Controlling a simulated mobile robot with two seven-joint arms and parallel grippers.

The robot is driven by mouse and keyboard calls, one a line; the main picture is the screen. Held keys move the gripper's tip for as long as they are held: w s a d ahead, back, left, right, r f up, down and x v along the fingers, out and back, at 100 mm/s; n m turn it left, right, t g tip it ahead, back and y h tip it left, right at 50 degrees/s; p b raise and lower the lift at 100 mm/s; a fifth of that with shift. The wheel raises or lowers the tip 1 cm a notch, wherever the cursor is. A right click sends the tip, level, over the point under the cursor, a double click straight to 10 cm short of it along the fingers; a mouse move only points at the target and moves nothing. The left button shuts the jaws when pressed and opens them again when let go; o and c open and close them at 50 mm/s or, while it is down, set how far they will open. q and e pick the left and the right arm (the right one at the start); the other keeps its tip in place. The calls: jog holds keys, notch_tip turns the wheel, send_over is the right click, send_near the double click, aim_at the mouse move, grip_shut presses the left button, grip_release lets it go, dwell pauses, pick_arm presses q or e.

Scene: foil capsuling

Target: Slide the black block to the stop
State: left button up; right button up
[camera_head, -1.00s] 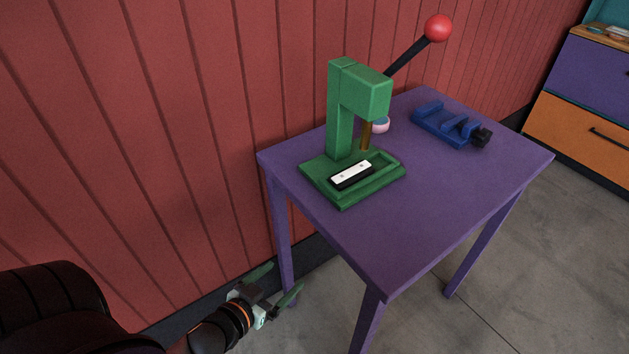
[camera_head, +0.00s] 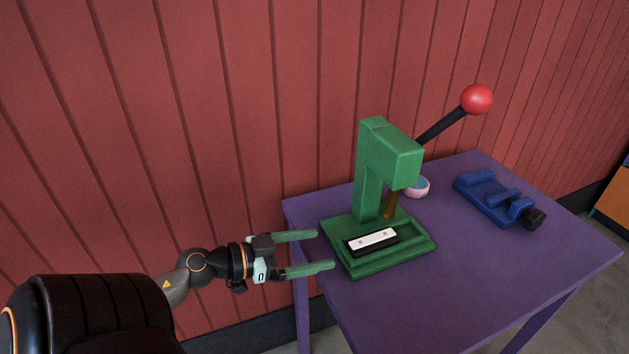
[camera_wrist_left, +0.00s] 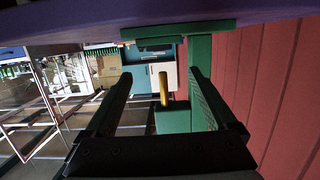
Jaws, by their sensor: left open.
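A black block (camera_head: 373,246) with a white plate (camera_head: 372,238) on top lies in the recess of the green press base (camera_head: 400,257). The base's raised rim borders it; I cannot tell which part is the stop. My left gripper (camera_head: 325,249) is open and empty, just left of the base, its fingers pointing right towards it. In the left wrist view the open fingers (camera_wrist_left: 160,76) frame a green part of the press (camera_wrist_left: 172,118) and a yellow-brown rod (camera_wrist_left: 163,88). The black block is not clearly visible there. My right gripper is out of view.
The press's green column (camera_head: 369,185) and a lever with a red ball (camera_head: 477,99) rise behind the block. A pink-rimmed cup (camera_head: 418,188) and a blue fixture (camera_head: 490,198) stand on the purple table (camera_head: 470,280). A red wall (camera_head: 230,120) is behind.

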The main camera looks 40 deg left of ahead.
aim_at(366, 240)
pick_arm(q)
jog(key=x, duration=1.2)
jog(key=shift+w+d+f, duration=0.1)
jog(key=shift+w+f, duration=0.05)
jog(key=shift+w, duration=0.1)
grip_shut()
grip_release()
dwell(0.6)
jog(key=v, duration=1.2)
jog(key=shift+s, duration=0.25)
